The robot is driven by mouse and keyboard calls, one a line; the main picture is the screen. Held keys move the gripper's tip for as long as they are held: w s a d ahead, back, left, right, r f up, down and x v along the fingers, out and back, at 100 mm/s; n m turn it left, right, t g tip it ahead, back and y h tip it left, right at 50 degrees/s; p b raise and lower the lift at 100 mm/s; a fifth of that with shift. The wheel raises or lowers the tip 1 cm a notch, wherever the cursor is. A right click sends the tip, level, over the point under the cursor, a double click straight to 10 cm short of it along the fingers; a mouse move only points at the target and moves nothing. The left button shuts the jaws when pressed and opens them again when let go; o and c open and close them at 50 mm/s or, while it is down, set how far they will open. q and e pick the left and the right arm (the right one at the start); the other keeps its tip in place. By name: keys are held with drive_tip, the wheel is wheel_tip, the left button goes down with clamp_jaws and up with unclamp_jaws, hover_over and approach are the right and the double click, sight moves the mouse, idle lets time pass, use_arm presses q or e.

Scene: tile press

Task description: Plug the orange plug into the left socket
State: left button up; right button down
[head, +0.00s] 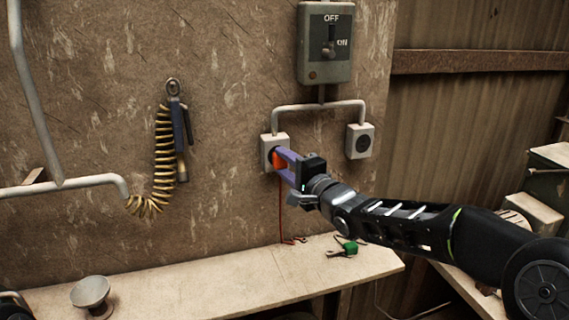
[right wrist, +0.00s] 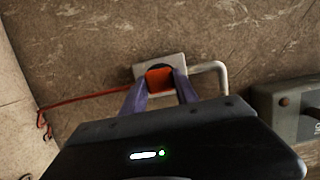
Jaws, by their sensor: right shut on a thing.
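The orange plug (head: 279,159) is between the purple fingers of my right gripper (head: 284,160), at the face of the left socket (head: 267,141) on the wall. My right gripper is shut on the plug. In the right wrist view the plug (right wrist: 160,79) sits between the fingertips, against the socket plate (right wrist: 142,71); whether its pins are fully in cannot be seen. A red cord (head: 281,210) hangs from the plug to the bench. The right socket (head: 359,141) is empty. My left gripper is not clearly in view.
A switch box (head: 325,45) marked OFF and ON hangs above the sockets, joined by pipes. A green plug (head: 350,247) lies on the bench (head: 230,283). A pale bowl (head: 90,292) stands at the left, below a coiled hose (head: 162,150) on the wall.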

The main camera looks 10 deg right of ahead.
sight(278, 163)
drive_tip(key=shift+w, duration=0.4)
idle(0.5)
drive_tip(key=shift+s, duration=0.1)
drive_tip(key=shift+s, duration=0.8)
drive_tip(key=shift+s+d, duration=0.15)
drive_tip(key=shift+s, duration=2)
